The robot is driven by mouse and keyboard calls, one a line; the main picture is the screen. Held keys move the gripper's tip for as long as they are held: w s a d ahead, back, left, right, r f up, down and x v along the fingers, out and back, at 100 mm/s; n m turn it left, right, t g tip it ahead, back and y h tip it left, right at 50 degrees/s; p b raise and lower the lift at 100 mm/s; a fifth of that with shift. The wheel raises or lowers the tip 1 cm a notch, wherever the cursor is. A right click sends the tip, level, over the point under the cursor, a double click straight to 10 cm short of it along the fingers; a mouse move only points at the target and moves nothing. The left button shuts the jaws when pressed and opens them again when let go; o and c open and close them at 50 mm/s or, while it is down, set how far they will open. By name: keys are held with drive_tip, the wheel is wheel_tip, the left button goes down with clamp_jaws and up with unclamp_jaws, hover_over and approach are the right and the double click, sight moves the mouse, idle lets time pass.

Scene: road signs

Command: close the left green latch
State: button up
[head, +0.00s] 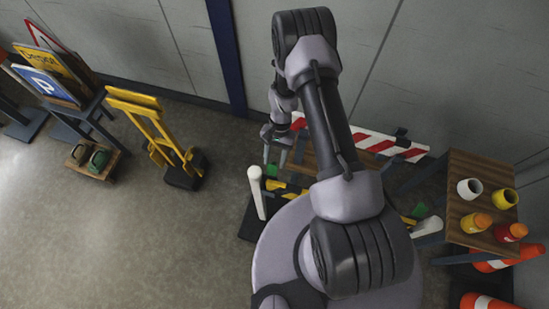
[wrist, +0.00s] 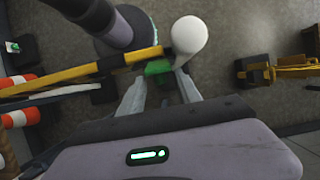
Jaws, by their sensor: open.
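The left green latch (head: 271,171) is a small green block beside the top of a white post (head: 257,190), at the left end of a yellow-and-black bar (head: 290,188). In the wrist view the latch (wrist: 158,68) lies between and slightly beyond my fingertips, below the white post (wrist: 188,38), where the bar (wrist: 80,72) ends. My gripper (head: 275,160) is open just above the latch; it also shows in the wrist view (wrist: 160,82). I cannot tell whether the fingers touch the latch. The right green latch (head: 421,210) is near the other white post (head: 428,228).
A red-and-white barrier (head: 375,144) stands behind, near the wall. A wooden table (head: 482,166) with several pots is at the right, with orange cones (head: 485,301) below it. A yellow hand truck (head: 150,125) stands at the left. The floor at the lower left is clear.

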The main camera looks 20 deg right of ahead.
clamp_jaws()
